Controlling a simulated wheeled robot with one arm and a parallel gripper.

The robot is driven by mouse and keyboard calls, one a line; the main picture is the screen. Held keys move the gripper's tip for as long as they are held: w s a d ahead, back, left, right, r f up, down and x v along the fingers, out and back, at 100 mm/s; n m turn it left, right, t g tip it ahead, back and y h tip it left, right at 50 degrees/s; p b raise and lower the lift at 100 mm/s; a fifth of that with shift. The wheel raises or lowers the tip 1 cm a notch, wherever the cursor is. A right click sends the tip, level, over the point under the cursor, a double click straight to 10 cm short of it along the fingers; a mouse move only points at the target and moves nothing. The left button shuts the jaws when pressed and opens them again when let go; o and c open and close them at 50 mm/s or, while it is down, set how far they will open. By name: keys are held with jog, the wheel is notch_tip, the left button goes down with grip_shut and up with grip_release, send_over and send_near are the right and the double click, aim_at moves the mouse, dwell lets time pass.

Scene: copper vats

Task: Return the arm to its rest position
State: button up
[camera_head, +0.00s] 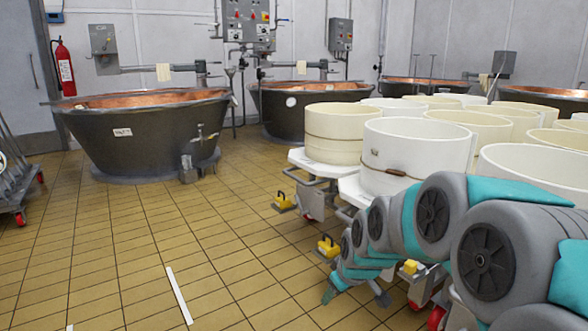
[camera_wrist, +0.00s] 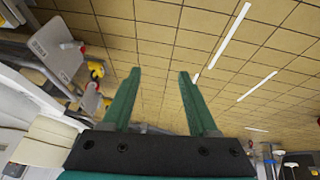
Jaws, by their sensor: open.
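My arm reaches out from the lower right of the head view, bent low in front of the white tubs. My gripper (camera_head: 355,292) is at its far end, low over the tiled floor beside the tub carts. In the wrist view my gripper (camera_wrist: 157,75) shows two green fingers spread apart, with only floor seen between them. It holds nothing.
Several white tubs (camera_head: 415,150) on wheeled carts crowd the right side, close to my arm. Copper vats (camera_head: 140,130) stand along the back. A red fire extinguisher (camera_head: 64,68) hangs at the left wall.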

jog(key=s+d+m+g, duration=0.2)
jog(key=s+m+g, duration=0.1)
jog(key=s, duration=1.5)
jog(key=s+d+m+g+h, duration=0.1)
jog(key=s+d+m+g, duration=0.2)
jog(key=s, duration=1.5)
jog(key=shift+s+r+m+g+h, duration=0.3)
jog(key=shift+s+m+g, duration=0.1)
jog(key=shift+m+g, duration=0.15)
